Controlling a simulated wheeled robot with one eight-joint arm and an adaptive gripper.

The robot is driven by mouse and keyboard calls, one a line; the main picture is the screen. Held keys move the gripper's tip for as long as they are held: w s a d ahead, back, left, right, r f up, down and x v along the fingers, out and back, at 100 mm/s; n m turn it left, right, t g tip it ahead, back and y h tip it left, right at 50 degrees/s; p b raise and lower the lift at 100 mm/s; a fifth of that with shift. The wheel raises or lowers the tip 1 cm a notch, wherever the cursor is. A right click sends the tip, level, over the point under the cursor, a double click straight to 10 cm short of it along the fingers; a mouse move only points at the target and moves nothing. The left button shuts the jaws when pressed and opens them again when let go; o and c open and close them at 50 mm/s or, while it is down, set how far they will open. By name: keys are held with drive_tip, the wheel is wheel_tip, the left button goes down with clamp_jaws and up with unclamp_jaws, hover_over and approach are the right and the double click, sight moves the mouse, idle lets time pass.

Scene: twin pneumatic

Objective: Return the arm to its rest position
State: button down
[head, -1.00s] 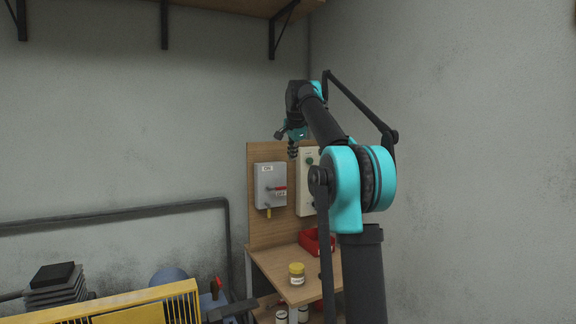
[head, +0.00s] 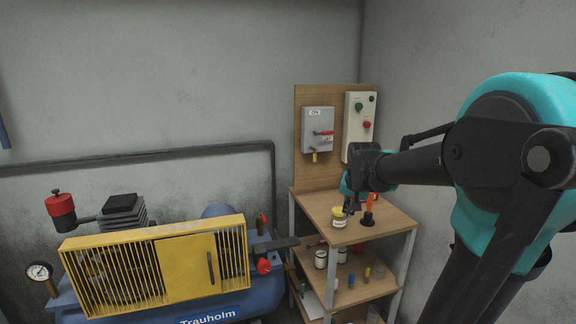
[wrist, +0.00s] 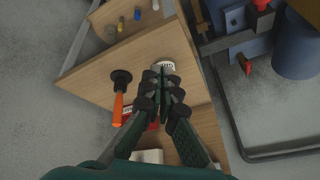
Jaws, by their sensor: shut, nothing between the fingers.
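My arm (head: 410,166) reaches in from the right in the head view, bent at its teal joint. My gripper (head: 352,205) is low over the wooden top of the shelf unit (head: 392,222). In the wrist view my gripper (wrist: 163,72) has its fingers together, with nothing held.
A grey switch box (head: 318,130) and a pale button box (head: 359,126) hang on the backboard (head: 300,180). A blue compressor with a yellow guard (head: 155,262) stands left. Several small items fill the lower shelf.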

drive_tip(key=s+f+n, duration=0.2)
drive_tip(key=s+f, duration=0.6)
drive_tip(key=s, duration=0.3)
drive_tip(key=s+f+n+g, duration=0.1)
drive_tip(key=s+f+n, duration=0.1)
drive_tip(key=s+f, duration=0.7)
drive_tip(key=shift+s+a, duration=0.25)
drive_tip(key=shift+s, duration=0.7)
drive_tip(key=shift+w, duration=0.1)
